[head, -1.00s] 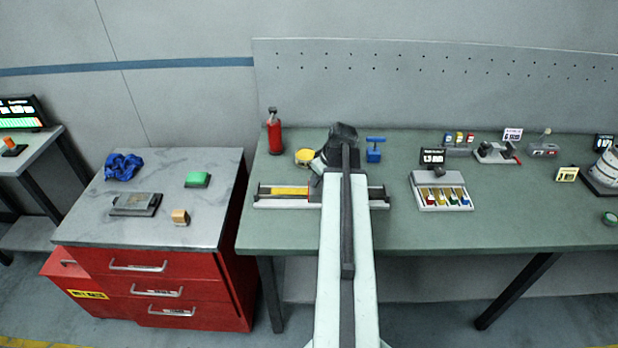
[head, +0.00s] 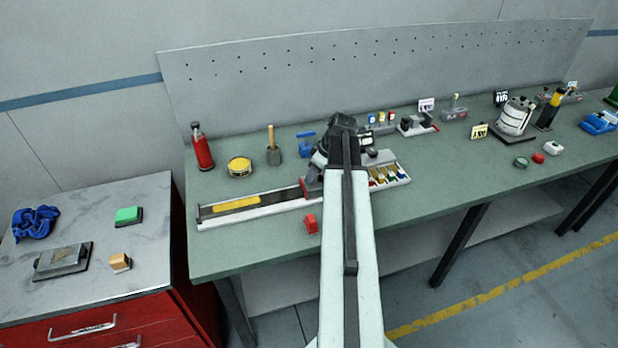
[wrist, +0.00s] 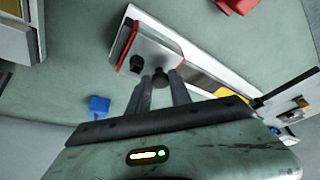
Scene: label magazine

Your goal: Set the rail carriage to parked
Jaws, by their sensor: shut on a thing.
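The rail (head: 250,211) is a long pale track on the green bench, with a yellow strip (head: 237,203) in its channel. The carriage (head: 311,183) is a grey block with a red edge at the rail's right end, partly hidden behind my arm. In the wrist view the carriage (wrist: 165,55) shows at the rail's upper-left end. In the head view my fingertips are hidden by the arm.
A red object (head: 311,223) lies just in front of the rail's right end. A tray of coloured items (head: 394,180) stands close to the right. A yellow tin (head: 239,166), a red extinguisher (head: 201,150) and a blue object (head: 306,141) stand behind the rail.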

